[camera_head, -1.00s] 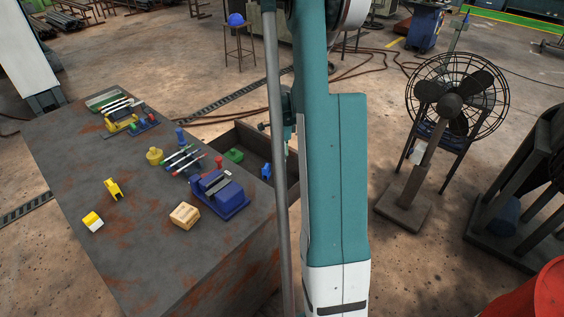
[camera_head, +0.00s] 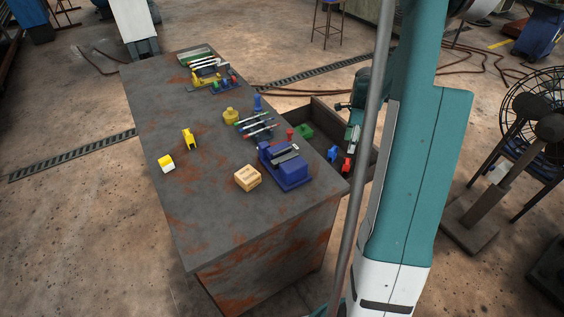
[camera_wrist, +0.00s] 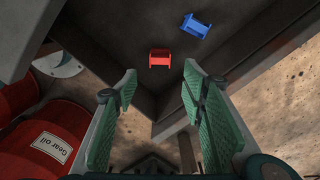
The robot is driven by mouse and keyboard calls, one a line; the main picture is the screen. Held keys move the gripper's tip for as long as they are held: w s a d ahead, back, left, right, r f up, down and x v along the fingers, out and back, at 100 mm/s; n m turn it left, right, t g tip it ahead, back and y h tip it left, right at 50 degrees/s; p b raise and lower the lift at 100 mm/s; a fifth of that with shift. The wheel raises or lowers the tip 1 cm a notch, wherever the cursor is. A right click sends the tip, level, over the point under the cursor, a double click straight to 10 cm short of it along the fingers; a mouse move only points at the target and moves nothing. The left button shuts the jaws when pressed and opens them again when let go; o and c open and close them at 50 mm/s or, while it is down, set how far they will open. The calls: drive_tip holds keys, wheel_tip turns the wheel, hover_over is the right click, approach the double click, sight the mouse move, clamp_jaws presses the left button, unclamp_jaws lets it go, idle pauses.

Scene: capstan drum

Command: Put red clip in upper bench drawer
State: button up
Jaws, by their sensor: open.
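The red clip (camera_head: 347,165) lies inside the pulled-out bench drawer (camera_head: 368,160), near its front corner. In the wrist view the red clip (camera_wrist: 159,57) rests on the dark drawer floor, beyond and apart from my fingertips. My gripper (camera_wrist: 160,84) is open and empty, its green-padded fingers spread wide. In the head view my gripper (camera_head: 353,142) is above the drawer, partly hidden by my arm.
A blue clip (camera_wrist: 195,26) lies next to the red one, and a green piece (camera_head: 304,130) lies farther back in the drawer. The bench (camera_head: 215,205) carries a blue vise (camera_head: 288,172), a wooden block (camera_head: 247,178) and several tools. Red gear oil drums (camera_wrist: 55,130) stand beside the drawer.

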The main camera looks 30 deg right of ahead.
drive_tip(key=a+r+n+t+h, duration=0.15)
drive_tip(key=a+r+n, duration=0.45)
drive_tip(key=a+r, duration=0.6)
drive_tip(key=a+r+n+t, duration=0.2)
drive_tip(key=a+r+n, duration=0.5)
drive_tip(key=a, duration=0.8)
drive_tip(key=s+a+r+n+t, duration=0.1)
drive_tip(key=s+a+n, duration=0.3)
drive_tip(key=a, duration=0.4)
drive_tip(key=s+a+r+n+t+y, duration=0.1)
drive_tip(key=s+a+r+n, duration=0.2)
drive_tip(key=s+a+n, duration=0.2)
drive_tip(key=s+a+r+n+t, duration=0.1)
drive_tip(key=s+a+n, duration=0.3)
drive_tip(key=a, duration=0.6)
drive_tip(key=shift+s+a+r+n+t, duration=0.35)
drive_tip(key=shift+s+r, duration=0.4)
drive_tip(key=shift+s, duration=0.4)
